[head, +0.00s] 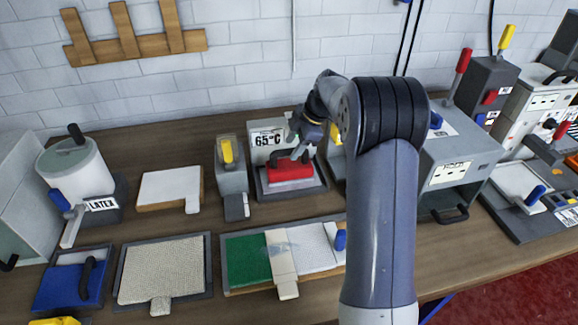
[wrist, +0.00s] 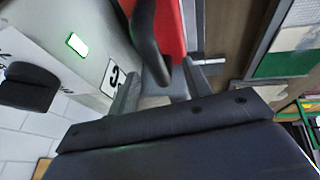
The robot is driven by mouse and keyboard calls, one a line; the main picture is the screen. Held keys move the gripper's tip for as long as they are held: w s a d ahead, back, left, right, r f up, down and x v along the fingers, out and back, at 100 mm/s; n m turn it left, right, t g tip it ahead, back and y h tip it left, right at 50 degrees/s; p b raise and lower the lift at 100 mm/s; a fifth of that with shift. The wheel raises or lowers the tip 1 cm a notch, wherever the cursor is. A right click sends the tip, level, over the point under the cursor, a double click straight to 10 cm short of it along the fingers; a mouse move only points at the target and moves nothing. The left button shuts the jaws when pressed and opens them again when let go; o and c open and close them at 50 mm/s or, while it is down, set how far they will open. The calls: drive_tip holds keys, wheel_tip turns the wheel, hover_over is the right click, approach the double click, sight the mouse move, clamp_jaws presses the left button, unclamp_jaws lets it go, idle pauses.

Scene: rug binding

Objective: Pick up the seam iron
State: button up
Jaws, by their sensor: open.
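The seam iron (head: 290,171) is a red block with a dark handle, resting on a grey stand (head: 310,190) in front of a display (head: 268,139) reading 65°C. In the wrist view the red iron (wrist: 171,22) and its black looped handle (wrist: 146,42) show at the top. My gripper (head: 299,145) is just above the iron. In the wrist view the two fingers of my gripper (wrist: 160,84) are apart, with the lower end of the handle between or just beyond them. I cannot tell whether they touch it. My arm hides part of the bench behind.
A grey unit with a yellow lever (head: 230,170) stands close to the iron's left. A green and white sample board (head: 247,258) lies in front. A white-topped board (head: 168,187) and a latex pot (head: 76,172) are further left. A grey box (head: 458,165) stands right of my arm.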

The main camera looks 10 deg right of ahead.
sight(290, 149)
drive_tip(key=shift+w+d+p+x, duration=0.1)
drive_tip(key=shift+p+x, duration=0.2)
drive_tip(key=shift+x, duration=0.8)
drive_tip(key=shift+w+d+p+x, duration=0.15)
drive_tip(key=shift+p+x, duration=0.15)
drive_tip(key=shift+x, duration=0.75)
clamp_jaws()
drive_tip(key=shift+w+a+r, duration=0.1)
